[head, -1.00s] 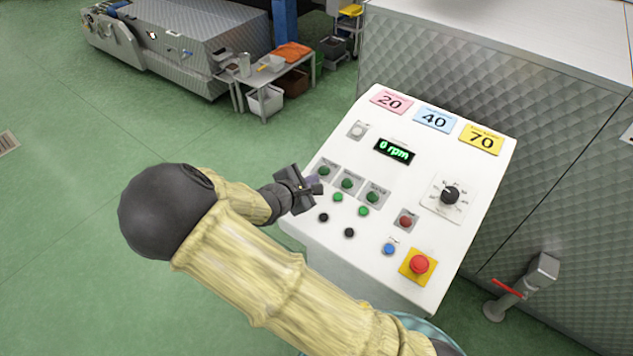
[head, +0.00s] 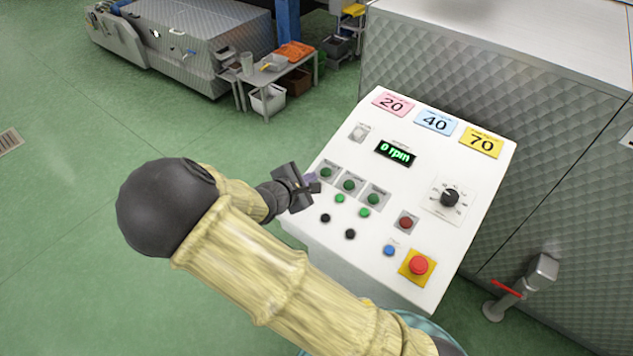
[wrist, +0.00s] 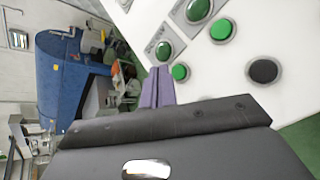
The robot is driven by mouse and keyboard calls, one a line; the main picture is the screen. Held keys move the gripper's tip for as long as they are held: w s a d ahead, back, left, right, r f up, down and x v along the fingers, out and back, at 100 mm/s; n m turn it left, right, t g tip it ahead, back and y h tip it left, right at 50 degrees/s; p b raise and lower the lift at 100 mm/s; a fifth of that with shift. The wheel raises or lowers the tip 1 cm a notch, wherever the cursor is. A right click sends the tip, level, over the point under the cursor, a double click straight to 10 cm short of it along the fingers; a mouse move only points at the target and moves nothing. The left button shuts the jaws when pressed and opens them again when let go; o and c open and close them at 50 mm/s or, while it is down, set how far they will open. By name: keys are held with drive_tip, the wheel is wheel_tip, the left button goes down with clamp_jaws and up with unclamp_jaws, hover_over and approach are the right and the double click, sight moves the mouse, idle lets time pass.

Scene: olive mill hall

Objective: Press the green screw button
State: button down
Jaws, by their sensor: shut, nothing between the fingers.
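Three green buttons on square grey plates sit in a slanted row on the white control panel: left (head: 326,173), middle (head: 349,186) and right (head: 375,199). Their labels are too small to read, so I cannot tell which one is the screw button. My gripper (head: 314,183) is shut and empty at the panel's left edge, beside the left green button. In the wrist view, its purple fingertips (wrist: 157,88) point at the panel edge, just below a plated green button (wrist: 164,50). A small plain green button (wrist: 180,72) is right beside them. I cannot tell any contact.
Black buttons (head: 350,234), a red button (head: 405,222), a blue button (head: 389,250) and a red emergency stop (head: 419,265) share the panel. A knob (head: 449,198) is at right. The display (head: 396,153) reads 0 rpm. A quilted metal machine (head: 480,75) stands behind.

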drive_tip(key=r, duration=0.1)
drive_tip(key=r+p, duration=0.1)
drive_tip(key=s+r+p, duration=0.1)
drive_tip(key=shift+a+r, duration=0.35)
drive_tip(key=shift+d, duration=0.1)
idle(0.6)
drive_tip(key=s+d+m+g, duration=0.1)
drive_tip(key=d, duration=0.1)
drive_tip(key=s+d+m+g, duration=0.1)
drive_tip(key=d+m, duration=0.1)
drive_tip(key=d, duration=0.1)
drive_tip(key=s+d+f+m+g, duration=0.1)
drive_tip(key=d+g, duration=0.1)
drive_tip(key=shift+d+m+h, duration=0.3)
drive_tip(key=shift+m, duration=0.1)
drive_tip(key=s+d+m+g, duration=0.1)
drive_tip(key=s+d+m, duration=0.1)
drive_tip(key=s+d+m+g+y, duration=0.1)
drive_tip(key=s+d+m+g, duration=0.1)
drive_tip(key=s+d+m, duration=0.1)
drive_tip(key=shift+d+y, duration=0.1)
drive_tip(key=shift+y, duration=0.2)
drive_tip(key=s+d+r+m+y+b, duration=0.1)
drive_tip(key=s+d+r+m+y, duration=0.2)
drive_tip(key=s+m, duration=0.6)
wheel_tip(320, 180, up, 3)
drive_tip(key=m+y, duration=0.1)
drive_tip(key=y, duration=0.1)
drive_tip(key=shift+d+m+g+y, duration=0.4)
